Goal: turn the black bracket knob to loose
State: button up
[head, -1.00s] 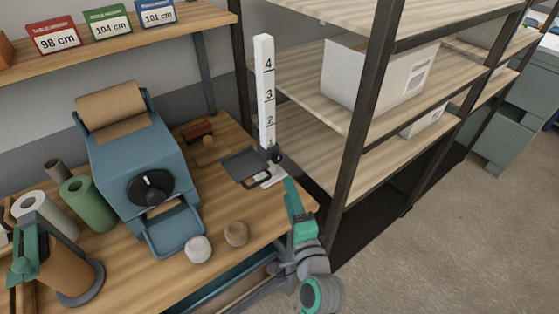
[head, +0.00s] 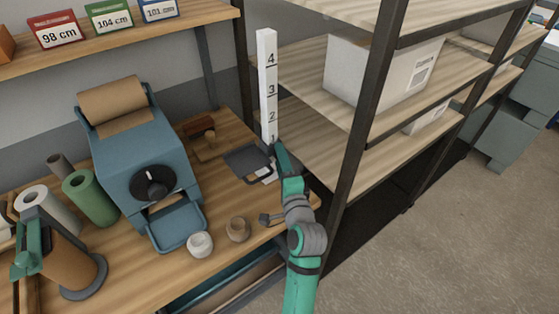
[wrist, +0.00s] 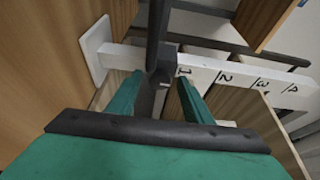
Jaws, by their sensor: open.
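The white upright post (head: 267,85) with numbers 1 to 4 stands at the back right of the bench. A black bracket with a flat dark tray (head: 243,161) sits low on it, below the 1. In the wrist view the bracket (wrist: 154,35) crosses the post (wrist: 215,72). The dark bracket knob (wrist: 160,73) shows in the wrist view between my finger tips. My gripper (wrist: 158,90) is open, one green finger on each side of the knob; contact cannot be told. In the head view my gripper (head: 278,152) hides the knob.
A blue paper dispenser (head: 140,165) with its own black dial stands left on the bench, with rolls beside it. Two small round pieces, one white (head: 200,244) and one brown (head: 238,229), lie near the front edge. A dark-framed shelf (head: 355,120) stands close on the right.

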jog(key=shift+d, duration=0.2)
jog(key=shift+a, duration=0.1)
jog(key=c, duration=1.1)
jog(key=shift+o, duration=0.2)
jog(key=shift+s, duration=0.1)
jog(key=shift+f+n, duration=0.1)
jog(key=shift+n, duration=0.2)
jog(key=shift+a+n+t+y, duration=0.15)
jog(key=shift+n+t+y, duration=0.15)
jog(key=shift+n, duration=0.6)
jog(key=shift+o, duration=0.2)
jog(key=shift+w+f+n+t+y, duration=0.1)
jog(key=shift+n+t+y, duration=0.2)
jog(key=shift+n, duration=0.65)
jog(key=shift+w+f+n+t+y, duration=0.1)
jog(key=shift+n+t+y, duration=0.15)
jog(key=shift+n, duration=0.7)
jog(key=shift+a, duration=0.1)
